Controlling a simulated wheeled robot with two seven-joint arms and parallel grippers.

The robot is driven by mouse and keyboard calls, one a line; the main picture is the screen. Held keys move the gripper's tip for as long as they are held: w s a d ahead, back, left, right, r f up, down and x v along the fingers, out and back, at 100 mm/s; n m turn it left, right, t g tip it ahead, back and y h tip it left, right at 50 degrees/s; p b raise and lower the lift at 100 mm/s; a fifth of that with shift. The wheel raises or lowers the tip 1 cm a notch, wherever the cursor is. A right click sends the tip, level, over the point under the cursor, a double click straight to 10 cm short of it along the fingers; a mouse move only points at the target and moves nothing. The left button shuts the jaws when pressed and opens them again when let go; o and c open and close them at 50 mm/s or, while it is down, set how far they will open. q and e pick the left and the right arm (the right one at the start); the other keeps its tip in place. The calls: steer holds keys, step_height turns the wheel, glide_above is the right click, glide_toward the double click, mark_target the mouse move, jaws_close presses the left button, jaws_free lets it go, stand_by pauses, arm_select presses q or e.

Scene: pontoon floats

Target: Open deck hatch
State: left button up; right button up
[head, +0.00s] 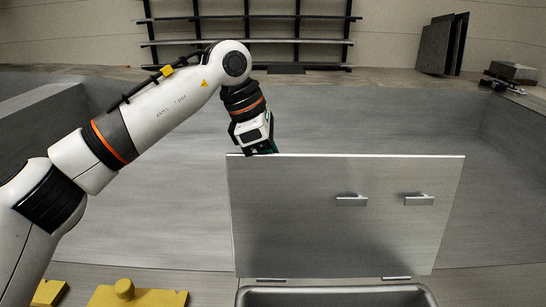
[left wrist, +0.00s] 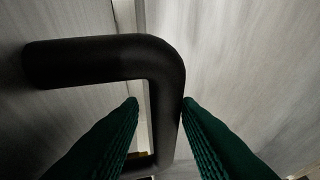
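The deck hatch lid (head: 345,235) is a flat grey metal panel standing roughly upright in the head view. Its lower edge meets two hinges (head: 382,278) beside the hatch opening's rim (head: 340,290). Two small metal brackets sit on the facing side. My left gripper (head: 262,148) is at the lid's top left edge, its fingertips partly hidden behind the panel. In the left wrist view, a black bar handle (left wrist: 110,58) has one leg between my green fingers (left wrist: 160,103). The fingers are apart, with a gap showing beside the left one. My right gripper is not in view.
Yellow blocks (head: 137,297) lie at the lower left. A dark shelf rack (head: 247,42) stands against the back wall, and dark panels (head: 442,45) lean at the back right. The grey floor behind the lid looks clear.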

arm_select(q)
steer(key=shift+o, duration=0.5)
steer(key=shift+w+r, duration=0.1)
steer(key=shift+a+r, duration=0.1)
steer(key=shift+r, duration=0.2)
steer(key=b+v, duration=0.2)
steer(key=v, duration=0.9)
steer(key=shift+a, duration=0.1)
